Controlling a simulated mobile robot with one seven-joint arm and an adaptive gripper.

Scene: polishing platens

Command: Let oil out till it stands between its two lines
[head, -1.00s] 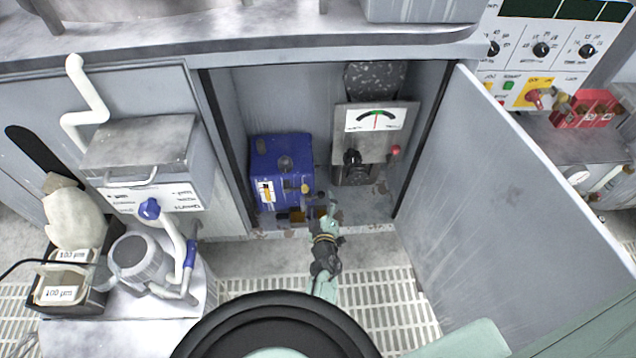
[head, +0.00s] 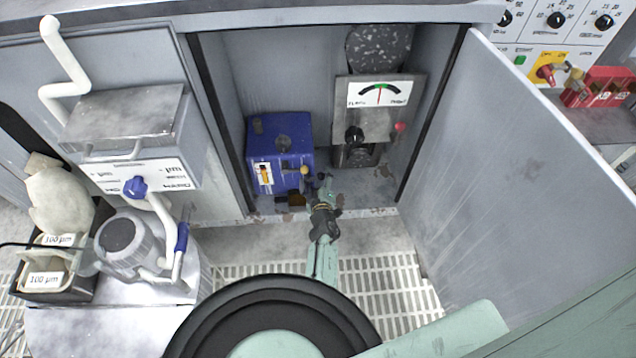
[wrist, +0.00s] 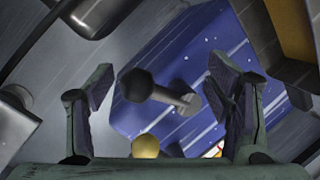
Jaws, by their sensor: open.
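The blue oil unit (head: 281,143) stands inside the open cabinet. A small white gauge plate (head: 264,177) with an amber strip is on its front; its lines and level are too small to read. A yellow knob (head: 304,172) is at the unit's right front. My gripper (head: 318,184) is at the unit's lower right front. In the wrist view my gripper (wrist: 162,75) is open, with a dark-ended lever (wrist: 137,84) on a grey stem between its fingers, not gripped. A yellow ball (wrist: 146,147) shows low between the fingers. The blue casing (wrist: 185,60) lies behind.
The open cabinet door (head: 545,165) bounds the right. A pump with pipes (head: 125,235) stands left.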

